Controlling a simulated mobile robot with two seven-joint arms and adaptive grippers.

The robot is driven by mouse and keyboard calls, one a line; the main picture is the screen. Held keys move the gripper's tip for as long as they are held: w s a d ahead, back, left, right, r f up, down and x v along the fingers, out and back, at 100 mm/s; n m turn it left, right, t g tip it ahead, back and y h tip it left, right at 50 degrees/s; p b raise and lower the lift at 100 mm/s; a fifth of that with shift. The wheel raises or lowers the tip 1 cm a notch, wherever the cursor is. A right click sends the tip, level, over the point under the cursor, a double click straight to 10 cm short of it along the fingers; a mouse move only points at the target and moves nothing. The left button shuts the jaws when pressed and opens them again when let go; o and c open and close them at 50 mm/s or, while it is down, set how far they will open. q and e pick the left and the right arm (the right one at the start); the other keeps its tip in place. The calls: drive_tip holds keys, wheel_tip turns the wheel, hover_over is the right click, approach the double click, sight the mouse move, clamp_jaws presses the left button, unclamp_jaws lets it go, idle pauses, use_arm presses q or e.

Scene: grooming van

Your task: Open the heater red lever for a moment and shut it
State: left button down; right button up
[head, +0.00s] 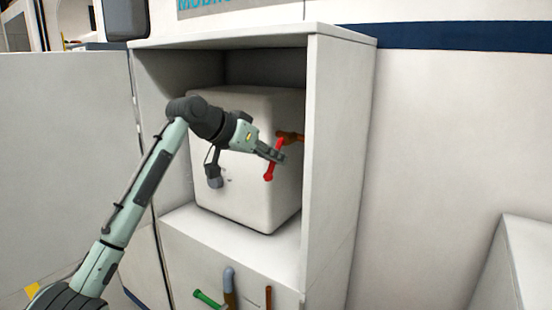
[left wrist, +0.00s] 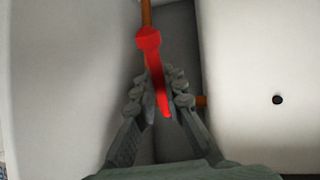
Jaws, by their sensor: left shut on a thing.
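The red lever (head: 270,172) is on the right side of the white heater (head: 245,205), on a copper-coloured pipe (head: 290,137). In the head view the lever slants, its lower end down and to the left. My left gripper (head: 280,156) reaches in from the left across the heater's front and is shut on the lever. In the left wrist view the red lever (left wrist: 157,75) runs between the two fingers of my left gripper (left wrist: 160,95), with its pivot end on the pipe (left wrist: 146,14) at the top. My right gripper is in neither view.
The heater sits inside an open white cabinet (head: 340,150), whose right wall stands close to the lever. Below are a green-handled pipe (head: 207,299), a grey-topped bent pipe (head: 229,280) and a copper pipe (head: 268,297). A light panel (head: 65,150) stands at the left.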

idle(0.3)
use_arm(q)
drive_tip(key=c, duration=1.6)
unclamp_jaws()
drive_tip(key=shift+s+a+r, duration=0.1)
drive_tip(key=shift+a, duration=0.05)
drive_tip(key=v, duration=1.1)
drive_tip(key=shift+s+a+r, duration=0.15)
drive_tip(key=shift+a+r, duration=0.05)
drive_tip(key=shift+r, duration=0.15)
